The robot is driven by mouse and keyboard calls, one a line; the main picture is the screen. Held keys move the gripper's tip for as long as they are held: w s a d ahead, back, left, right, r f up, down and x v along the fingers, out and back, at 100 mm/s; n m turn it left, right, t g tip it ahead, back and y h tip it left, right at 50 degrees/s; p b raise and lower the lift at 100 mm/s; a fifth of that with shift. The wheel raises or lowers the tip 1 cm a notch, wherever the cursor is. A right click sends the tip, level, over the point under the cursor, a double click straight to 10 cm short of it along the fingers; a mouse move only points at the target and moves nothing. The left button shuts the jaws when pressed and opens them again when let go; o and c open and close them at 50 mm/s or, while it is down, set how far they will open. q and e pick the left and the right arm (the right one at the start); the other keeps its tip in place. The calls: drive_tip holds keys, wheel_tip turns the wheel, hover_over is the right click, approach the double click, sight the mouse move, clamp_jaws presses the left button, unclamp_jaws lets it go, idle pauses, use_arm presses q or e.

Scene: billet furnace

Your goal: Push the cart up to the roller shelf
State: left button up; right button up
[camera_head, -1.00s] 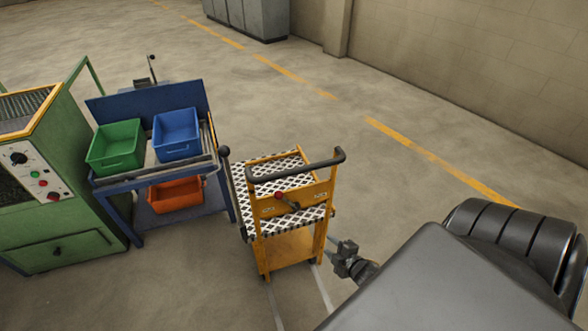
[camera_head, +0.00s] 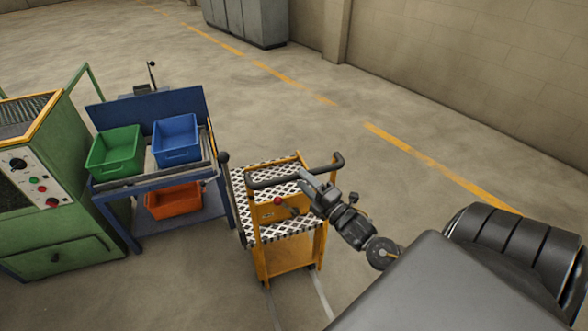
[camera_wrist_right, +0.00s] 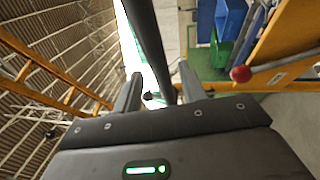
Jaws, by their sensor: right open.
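The cart (camera_head: 288,254) is orange-yellow with chequered decks, a black handle bar (camera_head: 272,182) and a red-knobbed lever (camera_head: 278,201). It stands just right of the roller shelf (camera_head: 167,178), a blue frame with rollers on top; any narrow gap between them is hard to judge. My right gripper (camera_head: 312,184) is at the handle's near side. In the right wrist view its open fingers (camera_wrist_right: 158,82) straddle the black bar (camera_wrist_right: 150,45), without visibly closing on it. The red knob (camera_wrist_right: 241,73) shows right of the fingers there. My left gripper is not in view.
Green (camera_head: 115,150) and blue (camera_head: 176,139) bins sit on the roller shelf, with an orange bin (camera_head: 174,199) below. A green machine (camera_head: 55,222) stands at the left. Grey cabinets (camera_head: 245,20) stand far back. Floor right of the cart is clear.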

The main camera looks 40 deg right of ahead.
drive_tip(key=w, duration=0.5)
drive_tip(key=shift+a+r+p, duration=0.15)
drive_tip(key=shift+r+p, duration=0.25)
clamp_jaws()
